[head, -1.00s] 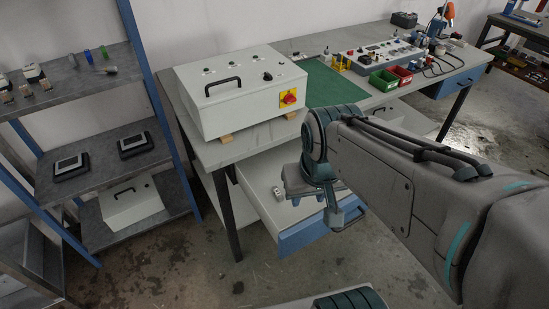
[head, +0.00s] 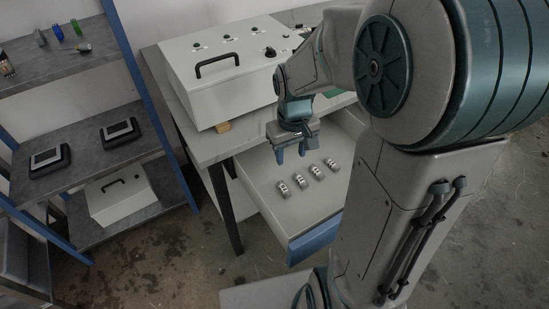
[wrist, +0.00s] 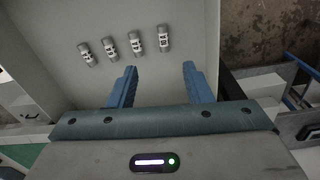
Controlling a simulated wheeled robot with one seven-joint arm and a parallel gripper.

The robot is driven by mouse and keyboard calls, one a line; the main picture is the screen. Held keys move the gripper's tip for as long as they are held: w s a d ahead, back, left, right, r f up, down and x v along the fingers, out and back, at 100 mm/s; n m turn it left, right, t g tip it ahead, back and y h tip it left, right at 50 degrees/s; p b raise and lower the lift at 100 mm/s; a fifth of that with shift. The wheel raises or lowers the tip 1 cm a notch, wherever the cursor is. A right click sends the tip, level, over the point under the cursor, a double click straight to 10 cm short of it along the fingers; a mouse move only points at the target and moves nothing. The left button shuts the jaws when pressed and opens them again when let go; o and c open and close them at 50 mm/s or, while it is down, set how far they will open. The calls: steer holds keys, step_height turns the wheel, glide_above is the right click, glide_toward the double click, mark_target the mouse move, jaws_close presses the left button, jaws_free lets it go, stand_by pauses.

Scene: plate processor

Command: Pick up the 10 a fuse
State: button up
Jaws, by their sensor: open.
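Several small light fuses with dark printed labels lie in a row on the floor of the open drawer (head: 258,196). In the head view they run from a left fuse (head: 283,188) to a right fuse (head: 332,164). In the wrist view they run from a left fuse (wrist: 86,53) to a right fuse (wrist: 164,39), with two between. The labels are too small to read surely, so I cannot tell which is the 10 A fuse. My gripper (head: 291,154) is open and empty above the drawer, behind the row in the head view. Its blue fingers (wrist: 160,68) point toward the right-hand fuses, apart from them.
The drawer's blue front (head: 314,240) and side walls bound the space around the fuses. A white control box (head: 225,85) with a black handle stands on the workbench above. A shelf (head: 85,160) with dark-framed devices stands at the left. The drawer floor is otherwise clear.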

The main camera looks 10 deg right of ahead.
step_height(320, 180, down, 4)
steer(key=w, duration=0.2)
steer(key=b, duration=0.2)
glide_above(284, 187)
steer(key=shift+n+g, duration=0.3)
steer(key=f, duration=0.8)
steer(key=shift+s+d+f, duration=0.1)
steer(key=shift+s+d, duration=0.15)
steer(key=shift+d, duration=0.1)
steer(key=shift+w+a+f+b, duration=0.1)
steer(key=shift+a+f+b, duration=0.1)
steer(key=shift+f, duration=1.2)
steer(key=shift+w+a+f+b, duration=0.1)
steer(key=shift+a+f, duration=0.1)
steer(key=shift+f, duration=1.2)
steer(key=shift+c, duration=0.4)
jaws_close()
